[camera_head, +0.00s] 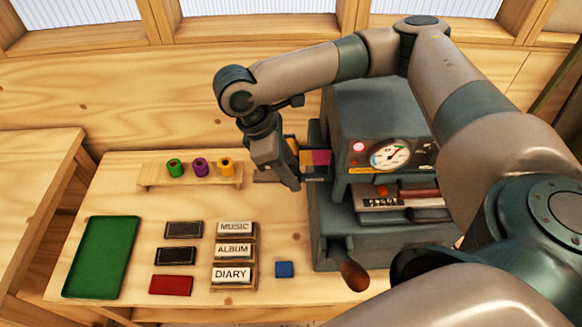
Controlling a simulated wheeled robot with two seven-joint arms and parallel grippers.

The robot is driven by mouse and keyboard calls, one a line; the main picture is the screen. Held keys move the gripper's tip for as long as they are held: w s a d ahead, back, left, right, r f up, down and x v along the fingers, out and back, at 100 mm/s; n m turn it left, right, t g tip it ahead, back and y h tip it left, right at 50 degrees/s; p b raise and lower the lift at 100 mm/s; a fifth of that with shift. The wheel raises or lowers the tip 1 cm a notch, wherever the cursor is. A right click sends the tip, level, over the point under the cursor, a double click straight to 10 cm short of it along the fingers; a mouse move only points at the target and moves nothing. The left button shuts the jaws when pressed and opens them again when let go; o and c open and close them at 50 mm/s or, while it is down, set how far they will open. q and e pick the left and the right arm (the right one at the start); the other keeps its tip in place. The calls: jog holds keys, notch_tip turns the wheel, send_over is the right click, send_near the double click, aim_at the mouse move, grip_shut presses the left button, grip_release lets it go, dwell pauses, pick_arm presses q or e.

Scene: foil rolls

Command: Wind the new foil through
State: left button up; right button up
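The grey hot-stamping press (375,110) stands at the right of the bench, with a lit red lamp and a round dial. On a small wooden rack (150,179) sit a green roll (175,168), a purple roll (200,167) and a yellow roll (226,165). My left gripper is out of view.
A green tray (100,257) lies at the left. Two black covers (183,230) (175,256), a red cover (170,285) and blocks lettered MUSIC (235,228), ALBUM (233,250) and DIARY (231,274) lie mid-bench. A blue block (285,269) sits near the press. My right arm hides part of the press.

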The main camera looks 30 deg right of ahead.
grip_shut()
jog(key=shift+y, duration=0.3)
jog(key=shift+s+d+f+t+y, duration=0.1)
jog(key=shift+s+d+t+y, duration=0.15)
jog(key=shift+t+y, duration=0.55)
jog(key=shift+d+t+y, duration=0.2)
jog(key=shift+t+y, duration=0.5)
jog(key=shift+y, duration=0.6)
grip_release()
